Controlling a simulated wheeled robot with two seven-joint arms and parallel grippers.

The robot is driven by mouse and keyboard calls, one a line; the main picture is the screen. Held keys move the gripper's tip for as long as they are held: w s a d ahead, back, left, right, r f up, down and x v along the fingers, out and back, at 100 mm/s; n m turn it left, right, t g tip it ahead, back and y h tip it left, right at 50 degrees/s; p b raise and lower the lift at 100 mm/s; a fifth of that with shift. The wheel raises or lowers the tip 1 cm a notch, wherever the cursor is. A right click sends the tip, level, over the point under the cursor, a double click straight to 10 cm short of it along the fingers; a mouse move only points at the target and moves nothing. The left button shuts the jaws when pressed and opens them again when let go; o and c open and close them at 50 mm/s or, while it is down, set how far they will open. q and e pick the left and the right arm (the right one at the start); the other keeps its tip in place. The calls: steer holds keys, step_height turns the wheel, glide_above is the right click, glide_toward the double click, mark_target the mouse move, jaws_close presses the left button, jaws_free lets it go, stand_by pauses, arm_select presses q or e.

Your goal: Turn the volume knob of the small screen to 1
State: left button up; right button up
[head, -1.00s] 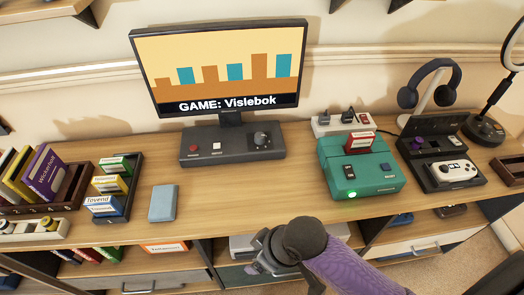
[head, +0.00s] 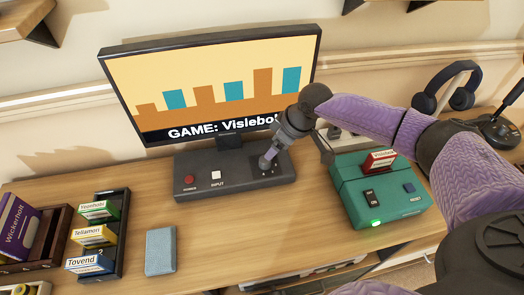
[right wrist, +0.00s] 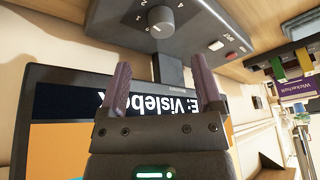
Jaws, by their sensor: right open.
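The screen (head: 215,80) stands at the back of the desk and shows "GAME: Vislebok". Its dark control box (head: 235,187) sits in front, with a red button, a white input button and a volume knob. In the right wrist view the grey round knob (right wrist: 161,21) shows beyond the fingers, with numbers around it. My right gripper (head: 268,162) is over the right part of the box and largely hides the knob in the head view. In the right wrist view my right gripper (right wrist: 160,70) is open and empty, its fingertips apart from the knob. My left gripper is not in view.
A teal console (head: 375,198) with a red cartridge stands just right of the box, under my right arm. A rack of cartridges (head: 98,235) and a blue-grey book (head: 160,251) lie at left. Headphones (head: 447,88) stand at back right. Desk in front of the box is clear.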

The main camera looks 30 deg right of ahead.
mark_target(265, 162)
steer(key=b+x, duration=0.2)
steer(key=x, duration=0.4)
steer(key=shift+f+b, duration=0.3)
steer(key=shift+w+a+f, duration=0.15)
steer(key=shift+f, duration=0.25)
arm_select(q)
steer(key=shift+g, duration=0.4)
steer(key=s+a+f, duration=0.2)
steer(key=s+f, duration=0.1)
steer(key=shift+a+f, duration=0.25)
arm_select(e)
steer(key=shift+c, duration=0.4)
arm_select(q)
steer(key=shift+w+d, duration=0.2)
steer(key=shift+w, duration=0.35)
arm_select(e)
jaws_close()
